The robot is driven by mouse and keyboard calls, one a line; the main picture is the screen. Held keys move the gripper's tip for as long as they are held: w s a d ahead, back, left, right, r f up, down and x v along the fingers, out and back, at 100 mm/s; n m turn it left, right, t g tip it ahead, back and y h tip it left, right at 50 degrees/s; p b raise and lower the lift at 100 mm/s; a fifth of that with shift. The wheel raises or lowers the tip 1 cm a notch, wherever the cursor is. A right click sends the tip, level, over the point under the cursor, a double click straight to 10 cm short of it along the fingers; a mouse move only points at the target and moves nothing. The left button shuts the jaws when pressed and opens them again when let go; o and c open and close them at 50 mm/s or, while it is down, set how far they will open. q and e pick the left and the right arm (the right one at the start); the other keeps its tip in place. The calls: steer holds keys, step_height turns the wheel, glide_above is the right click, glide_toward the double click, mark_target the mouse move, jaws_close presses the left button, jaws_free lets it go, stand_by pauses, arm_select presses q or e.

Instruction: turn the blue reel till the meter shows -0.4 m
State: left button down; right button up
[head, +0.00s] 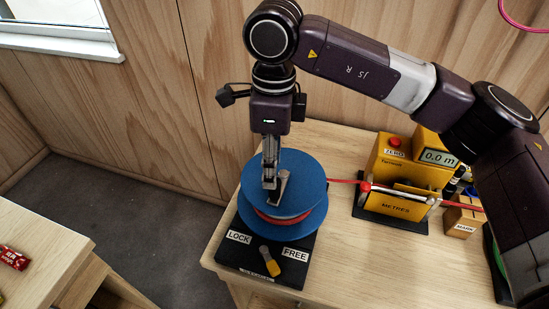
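The blue reel (305,185) lies flat on a black base at the table's left end, with red cord wound under its top disc. The yellow meter (400,165) stands to its right, and its display (439,157) reads 0.0 m. My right gripper (275,187) comes down over the reel's top, near its middle. Whether its fingers are shut on a part of the reel cannot be told, as the arm and fingers hide that spot. My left gripper is not in view.
A yellow-tipped lever (270,263) sits on the base between the LOCK label (239,237) and the FREE label (295,254). Red cord (343,181) runs from the reel through the meter. A wooden MARK block (462,219) stands right of the meter. A second table (45,235) is at left.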

steer(key=shift+w+d, duration=0.15)
steer(key=shift+d, duration=0.2)
steer(key=shift+f+p, duration=0.3)
steer(key=shift+f, duration=0.05)
step_height(320, 180, down, 6)
steer(key=shift+r+p, duration=0.1)
steer(key=shift+p, duration=0.9)
steer(key=shift+f, duration=0.5)
steer(key=shift+c, duration=0.2)
